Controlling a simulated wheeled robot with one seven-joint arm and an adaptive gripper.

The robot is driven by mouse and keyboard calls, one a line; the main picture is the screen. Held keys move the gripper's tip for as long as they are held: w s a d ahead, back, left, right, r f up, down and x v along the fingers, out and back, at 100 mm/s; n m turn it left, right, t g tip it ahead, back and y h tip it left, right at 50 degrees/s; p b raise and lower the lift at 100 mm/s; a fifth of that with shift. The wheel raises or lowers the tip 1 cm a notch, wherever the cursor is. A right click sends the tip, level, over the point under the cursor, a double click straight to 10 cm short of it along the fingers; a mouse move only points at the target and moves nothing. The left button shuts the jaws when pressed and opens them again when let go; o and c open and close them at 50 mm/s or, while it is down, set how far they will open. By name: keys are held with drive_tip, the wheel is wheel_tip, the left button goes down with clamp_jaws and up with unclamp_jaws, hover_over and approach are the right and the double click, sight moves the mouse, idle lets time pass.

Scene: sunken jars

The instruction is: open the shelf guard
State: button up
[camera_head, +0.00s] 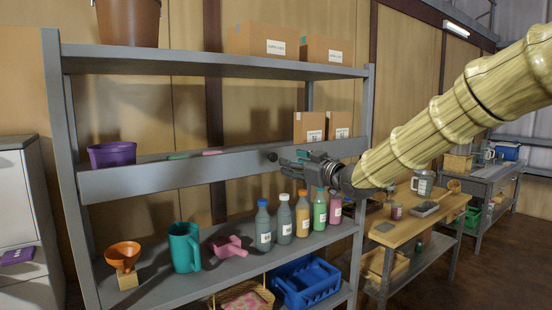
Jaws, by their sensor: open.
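The shelf guard (170,176) is a long grey board across the front of the middle shelf, standing upright along its edge. A small dark knob (272,157) shows on its upper part, right of its middle. My gripper (288,162) reaches in from the right in front of the guard. Its jaws are open and empty, with the fingertips pointing left, close to the knob in the picture. I cannot tell whether they touch it or the guard. My gripper and wrist hide part of the guard's right half.
Behind the guard are a purple tub (112,153) and small boxes (308,126). The shelf below holds an orange funnel (122,256), a teal jug (184,248), a pink scoop (229,247) and several bottles (303,215). A wooden bench (408,229) stands right. A grey post (368,110) bounds the rack.

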sight(275, 158)
drive_tip(key=p+x, duration=0.2)
drive_tip(key=x, duration=0.7)
drive_tip(key=shift+w+a+f, duration=0.1)
drive_tip(key=shift+w+a, duration=0.1)
drive_tip(key=shift+c, duration=0.5)
clamp_jaws()
